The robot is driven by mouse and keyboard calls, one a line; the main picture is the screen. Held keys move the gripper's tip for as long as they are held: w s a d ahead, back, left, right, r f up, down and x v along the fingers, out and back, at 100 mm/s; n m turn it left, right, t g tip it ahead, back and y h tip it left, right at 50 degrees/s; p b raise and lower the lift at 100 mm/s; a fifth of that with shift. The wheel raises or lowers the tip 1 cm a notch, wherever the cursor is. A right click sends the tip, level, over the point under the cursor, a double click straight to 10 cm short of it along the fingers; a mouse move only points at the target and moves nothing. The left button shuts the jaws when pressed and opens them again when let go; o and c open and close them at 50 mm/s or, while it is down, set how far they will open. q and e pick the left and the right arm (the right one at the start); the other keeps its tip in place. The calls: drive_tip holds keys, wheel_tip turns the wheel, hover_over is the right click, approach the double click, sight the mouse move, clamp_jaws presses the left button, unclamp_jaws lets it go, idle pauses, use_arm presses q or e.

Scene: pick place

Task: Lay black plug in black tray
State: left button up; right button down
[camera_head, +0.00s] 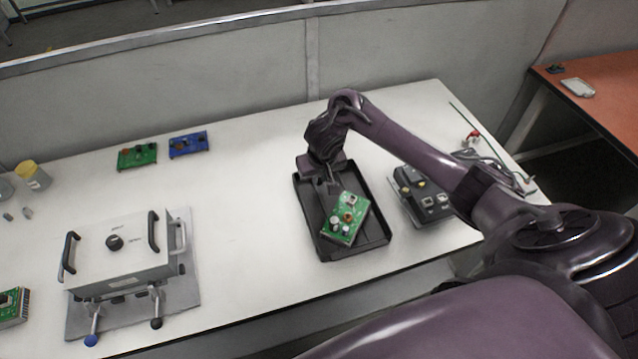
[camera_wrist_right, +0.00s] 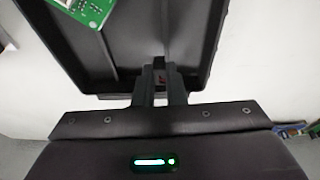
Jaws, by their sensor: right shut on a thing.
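The black tray (camera_head: 308,201) lies on the white table and holds a green circuit board (camera_head: 341,232) toward its near side. It also fills the upper part of the right wrist view (camera_wrist_right: 130,35). My right gripper (camera_head: 331,184) is over the far part of the tray, behind the board. In the right wrist view its fingers (camera_wrist_right: 160,80) are shut on a small dark piece, the black plug (camera_wrist_right: 159,65), of which only a little shows. I cannot tell whether the plug touches the tray floor. My left gripper is not in view.
A dark device with buttons (camera_head: 426,199) and cables (camera_head: 497,166) stand right of the tray. A white box fixture with handles (camera_head: 118,252) is at left. Green (camera_head: 137,156) and blue boards (camera_head: 188,145) lie at the back. The table between fixture and tray is clear.

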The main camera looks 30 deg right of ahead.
drive_tip(key=shift+f, duration=0.8)
drive_tip(key=shift+f, duration=0.1)
drive_tip(key=c, duration=1.5)
unclamp_jaws()
